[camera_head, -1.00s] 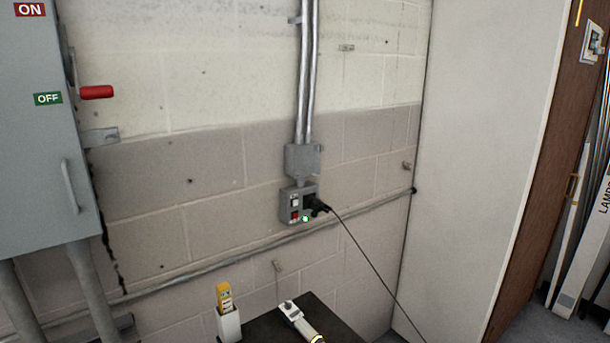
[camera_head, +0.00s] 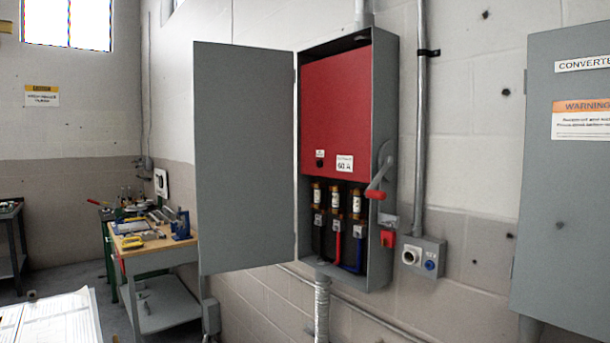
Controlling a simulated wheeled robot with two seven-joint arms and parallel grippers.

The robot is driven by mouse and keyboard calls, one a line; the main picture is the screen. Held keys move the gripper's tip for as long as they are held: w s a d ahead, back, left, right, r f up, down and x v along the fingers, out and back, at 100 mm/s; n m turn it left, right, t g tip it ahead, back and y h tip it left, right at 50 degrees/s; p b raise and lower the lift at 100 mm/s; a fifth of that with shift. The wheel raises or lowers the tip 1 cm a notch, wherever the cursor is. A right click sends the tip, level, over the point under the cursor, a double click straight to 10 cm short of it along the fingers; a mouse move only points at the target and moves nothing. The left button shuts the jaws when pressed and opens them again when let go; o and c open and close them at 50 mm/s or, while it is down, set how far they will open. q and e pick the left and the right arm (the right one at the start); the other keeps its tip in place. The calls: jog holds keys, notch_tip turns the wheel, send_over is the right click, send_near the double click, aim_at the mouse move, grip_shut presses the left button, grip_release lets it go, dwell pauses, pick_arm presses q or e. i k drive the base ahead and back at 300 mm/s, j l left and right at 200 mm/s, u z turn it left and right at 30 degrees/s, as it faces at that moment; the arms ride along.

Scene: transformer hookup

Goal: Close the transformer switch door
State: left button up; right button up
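The transformer switch box (camera_head: 382,110) is a grey wall cabinet at the middle of the head view. Its grey door (camera_head: 243,160) is hinged on the left edge and stands wide open, swung out to the left. Inside are a red panel (camera_head: 335,110), several fuses and black, red and blue cables. A lever with a red handle (camera_head: 375,194) is on the box's right side. Neither of my grippers is in view.
A grey converter cabinet (camera_head: 570,210) with a warning label is on the wall at right. A small socket box (camera_head: 424,258) sits between the two cabinets. A workbench (camera_head: 158,252) with tools stands at back left. A white surface with papers (camera_head: 52,322) is at lower left.

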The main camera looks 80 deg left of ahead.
aim_at(243, 97)
jog(key=u, duration=2.2)
